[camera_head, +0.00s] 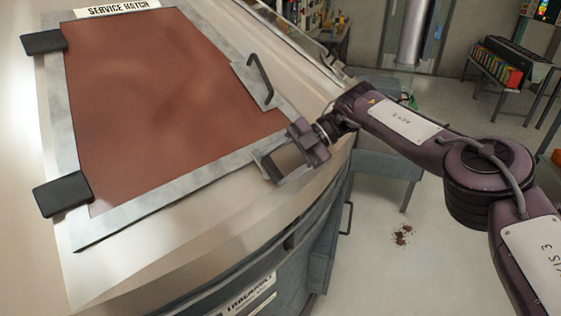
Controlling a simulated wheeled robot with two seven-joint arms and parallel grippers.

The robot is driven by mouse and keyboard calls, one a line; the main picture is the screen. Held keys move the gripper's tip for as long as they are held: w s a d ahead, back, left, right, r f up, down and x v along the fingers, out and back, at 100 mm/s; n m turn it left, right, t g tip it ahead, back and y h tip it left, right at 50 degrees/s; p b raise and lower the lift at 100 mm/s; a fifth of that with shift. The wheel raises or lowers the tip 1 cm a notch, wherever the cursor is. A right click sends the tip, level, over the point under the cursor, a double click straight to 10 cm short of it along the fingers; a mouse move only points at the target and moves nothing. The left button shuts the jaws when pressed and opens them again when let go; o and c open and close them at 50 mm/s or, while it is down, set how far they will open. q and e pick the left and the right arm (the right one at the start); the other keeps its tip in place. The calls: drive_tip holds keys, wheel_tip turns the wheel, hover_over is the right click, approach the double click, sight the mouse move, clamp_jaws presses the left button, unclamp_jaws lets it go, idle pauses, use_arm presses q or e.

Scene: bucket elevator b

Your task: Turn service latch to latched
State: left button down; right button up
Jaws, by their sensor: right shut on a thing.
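The service hatch (160,95) is a reddish-brown panel in a grey metal frame, and it lies shut on the sloping casing. A dark bar handle (262,80) stands on a metal plate at its upper right edge. My right gripper (272,165) is at the hatch's lower right edge, shut on the service latch. The fingers hide most of the latch, so its exact angle cannot be told. My left gripper is not in view.
Two black hinges (62,194) sit on the hatch's left side. A grey table (388,166) stands behind my right arm. Shelves with colourful items (500,68) stand at the back right. A dark stain (402,235) marks the open floor.

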idle(0.3)
drive_tip(key=o, duration=1)
drive_tip(key=shift+a, duration=0.15)
drive_tip(key=shift+w+d+r, duration=0.1)
drive_tip(key=shift+w+d, duration=0.05)
drive_tip(key=shift+d, duration=0.25)
drive_tip(key=b+v, duration=0.2)
drive_tip(key=v, duration=0.5)
drive_tip(key=shift+r, duration=0.1)
